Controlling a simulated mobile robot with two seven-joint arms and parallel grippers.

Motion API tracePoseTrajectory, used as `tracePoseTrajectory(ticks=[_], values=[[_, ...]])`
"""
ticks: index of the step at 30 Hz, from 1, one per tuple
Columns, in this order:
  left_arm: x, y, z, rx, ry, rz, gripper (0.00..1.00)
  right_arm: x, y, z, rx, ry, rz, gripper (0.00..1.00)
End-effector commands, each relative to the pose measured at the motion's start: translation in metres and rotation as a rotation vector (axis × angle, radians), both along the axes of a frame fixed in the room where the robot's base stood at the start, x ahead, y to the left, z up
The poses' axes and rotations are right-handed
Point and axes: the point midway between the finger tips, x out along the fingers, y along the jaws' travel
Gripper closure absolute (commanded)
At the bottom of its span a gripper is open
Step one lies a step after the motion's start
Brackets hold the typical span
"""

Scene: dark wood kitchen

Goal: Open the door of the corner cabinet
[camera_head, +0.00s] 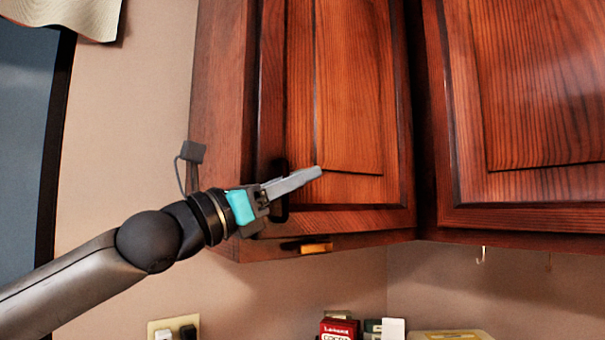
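A reddish-brown wooden wall cabinet with a panelled door (350,90) fills the upper middle, beside the room corner. The door looks closed. A dark upright handle (281,212) is at the door's lower left, partly hidden behind my gripper. My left gripper (308,178) is in front of this handle, its grey fingers pointing right across the lower door. The fingers overlap from this side, so I cannot tell their gap or whether they touch the handle. My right gripper is not in view.
A second wooden cabinet door (530,90) is on the right. A small hook (481,255) hangs beneath it. Below are a red box (339,329) and other small items. A wall outlet (173,328) is at the lower left.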

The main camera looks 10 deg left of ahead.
Motion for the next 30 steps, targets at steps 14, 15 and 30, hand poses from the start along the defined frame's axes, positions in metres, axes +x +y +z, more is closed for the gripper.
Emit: tracePoseTrajectory(ticks=[14,15,30], values=[[0.0060,-0.0060,0.0034,0.000,0.000,0.001,0.76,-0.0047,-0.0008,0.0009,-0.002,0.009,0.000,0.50],[0.0060,-0.0060,0.0034,0.000,0.000,0.001,0.80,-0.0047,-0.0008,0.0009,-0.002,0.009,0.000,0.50],[0.0059,-0.0059,0.0030,0.001,0.000,0.001,1.00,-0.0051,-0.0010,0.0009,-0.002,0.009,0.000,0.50]])
